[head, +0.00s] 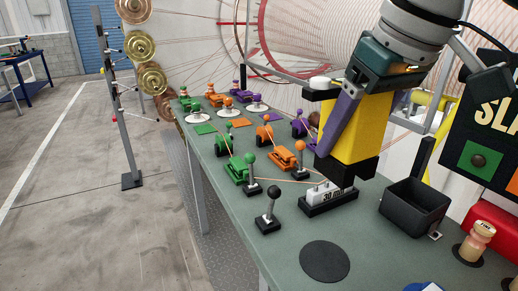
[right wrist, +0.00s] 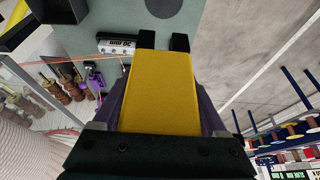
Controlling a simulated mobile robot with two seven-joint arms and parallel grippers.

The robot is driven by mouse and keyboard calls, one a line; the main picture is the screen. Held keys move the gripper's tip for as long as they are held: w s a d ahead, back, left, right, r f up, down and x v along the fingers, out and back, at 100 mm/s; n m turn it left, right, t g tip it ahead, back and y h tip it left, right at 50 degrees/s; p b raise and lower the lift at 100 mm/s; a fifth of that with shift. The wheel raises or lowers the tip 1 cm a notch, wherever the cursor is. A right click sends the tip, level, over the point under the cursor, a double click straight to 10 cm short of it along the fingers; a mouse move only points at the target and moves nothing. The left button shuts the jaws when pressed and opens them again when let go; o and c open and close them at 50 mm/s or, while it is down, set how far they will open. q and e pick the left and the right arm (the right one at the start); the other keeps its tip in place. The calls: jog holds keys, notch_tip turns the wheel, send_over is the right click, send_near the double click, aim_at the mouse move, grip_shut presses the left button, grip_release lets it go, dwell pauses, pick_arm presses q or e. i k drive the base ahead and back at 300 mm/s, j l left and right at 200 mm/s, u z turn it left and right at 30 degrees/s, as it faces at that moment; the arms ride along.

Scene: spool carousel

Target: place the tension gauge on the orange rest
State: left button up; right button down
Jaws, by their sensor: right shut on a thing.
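The tension gauge is a yellow block (head: 356,125) with black ends, held upright with its black foot downward. My right gripper (head: 343,118) is shut on it, with purple fingers along its sides. In the right wrist view the gauge (right wrist: 157,90) fills the middle, and two black prongs stick out at its far end. A flat orange square (head: 241,122), which looks like the orange rest, lies on the green-grey table further back, left of the gauge. The gauge is apart from it. My left gripper is not in view.
A white block with a number (head: 328,193) stands close by the gauge's foot. Green (head: 236,172) and orange (head: 285,158) fixtures with levers and taut threads stand to the left. A black bin (head: 413,207) is at right. A black disc (head: 325,261) marks bare table in front.

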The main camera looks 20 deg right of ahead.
aim_at(235, 124)
jog(key=i+j+z, duration=0.4)
jog(key=i, duration=0.55)
jog(key=i+j+z, duration=0.4)
jog(key=i+j, duration=0.4)
jog(key=i+j+z, duration=0.4)
jog(key=i+j, duration=0.4)
jog(key=j, duration=0.2)
